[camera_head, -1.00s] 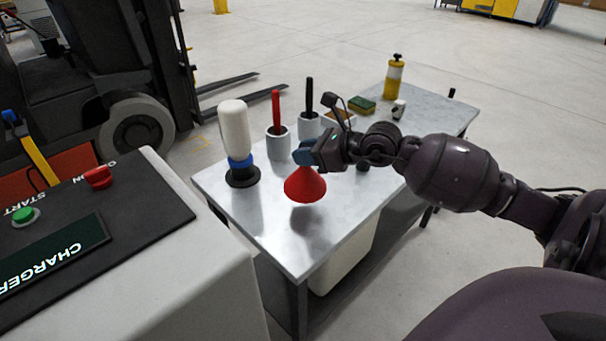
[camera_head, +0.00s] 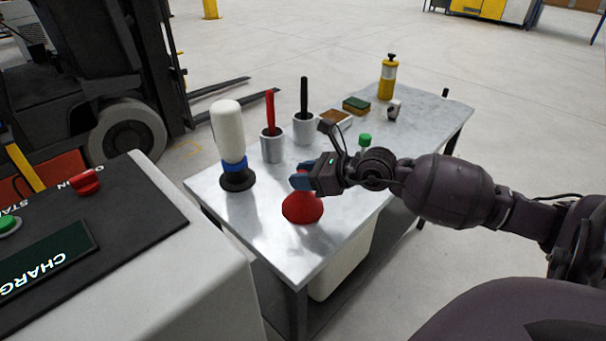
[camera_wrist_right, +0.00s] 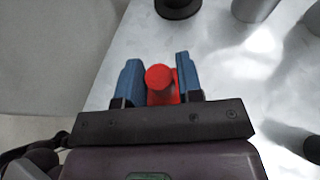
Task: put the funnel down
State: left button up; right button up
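The red funnel (camera_head: 302,208) is wide side down at the front of the metal table (camera_head: 312,250), and appears to rest on the top. My right gripper (camera_head: 301,177) is at its narrow upper end. In the wrist view, the two blue fingers of my right gripper (camera_wrist_right: 159,82) stand on either side of the funnel's round red tip (camera_wrist_right: 158,77). A narrow gap shows beside the tip, so the fingers look parted. Much of the cone is hidden there by the gripper. My left gripper is not in view.
A white bottle-like item on a black base (camera_head: 230,140) stands left of the funnel. Two grey cups (camera_head: 272,147) (camera_head: 303,130) hold red and black handles. A sponge (camera_head: 356,105) and a yellow bottle (camera_head: 388,78) are farther back. The charger cabinet (camera_head: 190,270) stands front left.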

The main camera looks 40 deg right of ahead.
jog(key=shift+o, duration=1.2)
jog(key=shift+r, duration=0.15)
jog(key=p+v, duration=0.3)
jog(key=v, duration=0.9)
jog(key=s+a+f+n+h, duration=0.2)
jog(key=s+a+f+n, duration=0.3)
jog(key=n, duration=0.5)
jog(key=s+a+f+n+g+h, duration=0.1)
jog(key=s+a+f+n+h, duration=0.1)
jog(key=s+a+f+n, duration=0.3)
jog(key=s+a+f+n+g+h, duration=0.1)
jog(key=s+a+f+n, duration=0.5)
jog(key=n, duration=1.1)
jog(key=s+f+h, duration=0.1)
jog(key=s+f, duration=0.3)
jog(key=f, duration=0.3)
jog(key=shift+s+f, duration=0.25)
jog(key=shift+s, duration=0.05)
